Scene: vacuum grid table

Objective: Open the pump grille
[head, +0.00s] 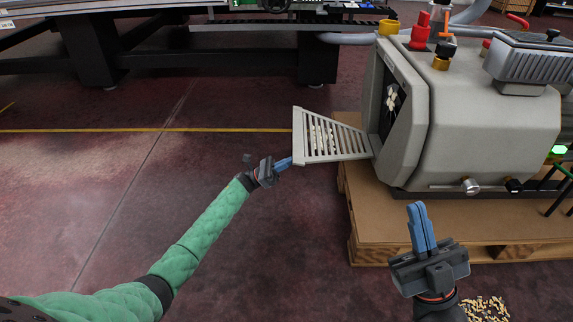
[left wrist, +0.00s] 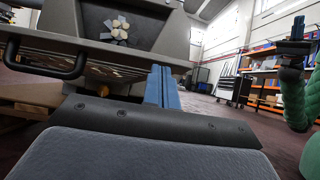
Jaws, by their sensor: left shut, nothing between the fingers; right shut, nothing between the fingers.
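The grey pump (head: 480,110) stands at the right of the head view. Its slatted grille (head: 335,139) is swung out to the left from the pump's front, and the fan (head: 391,98) shows in the opening. The left wrist view shows the grille's underside with a dark handle (left wrist: 45,62), and the fan (left wrist: 119,29) above it. My left gripper (head: 288,162) is shut and empty at the grille's free left end; whether it touches cannot be told. Its blue fingers (left wrist: 162,87) are together in the left wrist view. My right gripper (head: 417,208) is shut and empty, in front of the pump.
The pump stands on a wooden pallet (head: 440,220). A long dark machine table (head: 150,65) runs along the back. Small yellowish pieces (head: 487,308) lie on the floor at the lower right. The floor left of the grille is clear.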

